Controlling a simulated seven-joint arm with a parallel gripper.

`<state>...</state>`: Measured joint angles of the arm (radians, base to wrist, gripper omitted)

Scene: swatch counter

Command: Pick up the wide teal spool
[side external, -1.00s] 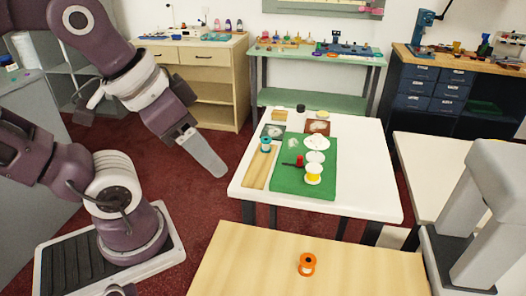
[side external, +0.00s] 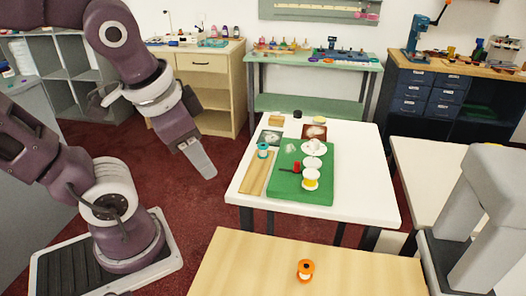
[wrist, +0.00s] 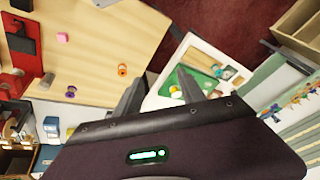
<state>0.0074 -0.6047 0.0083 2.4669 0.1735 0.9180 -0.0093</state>
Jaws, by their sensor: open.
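The teal spool (side external: 263,151) stands upright on the white table, near the back end of a wooden strip and left of the green mat. It has pale flanges and a teal middle. My gripper (side external: 207,172) hangs in the air to the left of the white table, apart from the spool, its finger pointing down and right. In the wrist view my gripper (wrist: 160,82) shows two dark fingers spread apart with nothing between them.
The green mat (side external: 290,190) holds a yellow spool (side external: 311,182), white round pieces and a small red item (side external: 297,168). The wooden strip (side external: 255,178) lies beside it. A wooden table in front holds an orange spool (side external: 305,268). A grey post stands at right.

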